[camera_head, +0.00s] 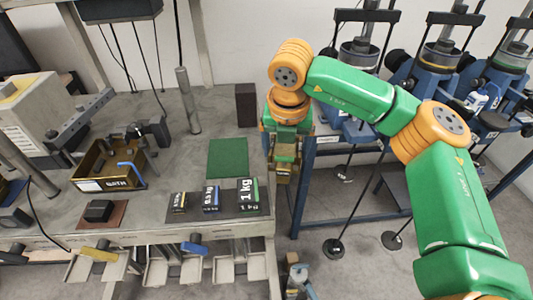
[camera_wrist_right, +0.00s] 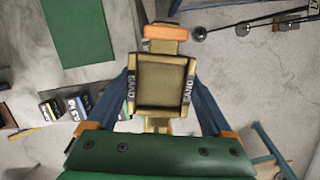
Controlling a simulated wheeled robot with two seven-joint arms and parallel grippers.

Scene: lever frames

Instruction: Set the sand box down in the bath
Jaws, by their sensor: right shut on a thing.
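The sand box (camera_wrist_right: 161,84) is a small tan, open-topped box with SAND labels on its rim, held in my right gripper. In the head view the sand box (camera_head: 283,173) is small and partly hidden below my right gripper (camera_head: 285,156). That gripper is shut on it, just past the right edge of the bench. The bath (camera_head: 89,184) is a brown open tray labelled BATH on the left part of the bench, well to the left of my right gripper. A blue bent handle shows at its right side. My left gripper is not in view.
Weights, including a 1 kg block (camera_head: 248,192), stand at the bench front. A grey post (camera_head: 187,100) rises behind. Blue machines (camera_head: 436,62) stand at right.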

